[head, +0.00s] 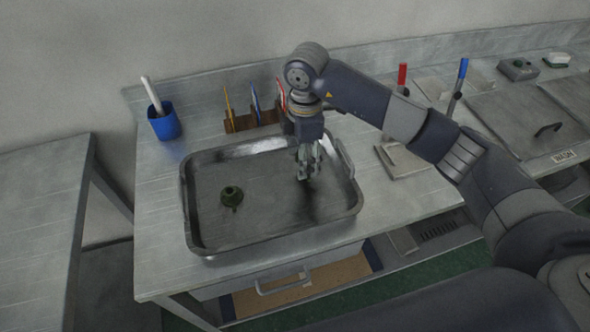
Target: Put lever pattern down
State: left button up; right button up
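A large grey metal tray (222,249) with raised walls rests on the bench. A small dark green piece (231,196), rounded with a raised top, lies in its left half. I cannot tell whether this is the lever pattern. My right gripper (308,175) points down over the right half of the tray, to the right of the green piece and apart from it. Its fingers are small and dark here, and I cannot tell whether they are open or closed or hold anything. My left gripper is out of view.
A blue cup (165,124) and a wooden rack (254,121) with several thin tools stand behind the tray. A flat plate (404,160) lies to its right, beneath my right arm. The tray's middle is clear. A separate table (40,200) stands at left.

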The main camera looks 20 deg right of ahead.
notch_tip(320, 180, down, 4)
jog(key=shift+f+p, duration=0.25)
jog(key=shift+p, duration=0.15)
jog(key=shift+f, duration=0.25)
jog(key=shift+f, duration=0.1)
jog(key=o, duration=0.9)
jog(key=shift+r, duration=0.25)
jog(key=shift+w+r, duration=0.1)
jog(key=shift+r, duration=0.25)
notch_tip(320, 180, up, 11)
jog(key=b, duration=0.2)
jog(key=shift+b, duration=0.3)
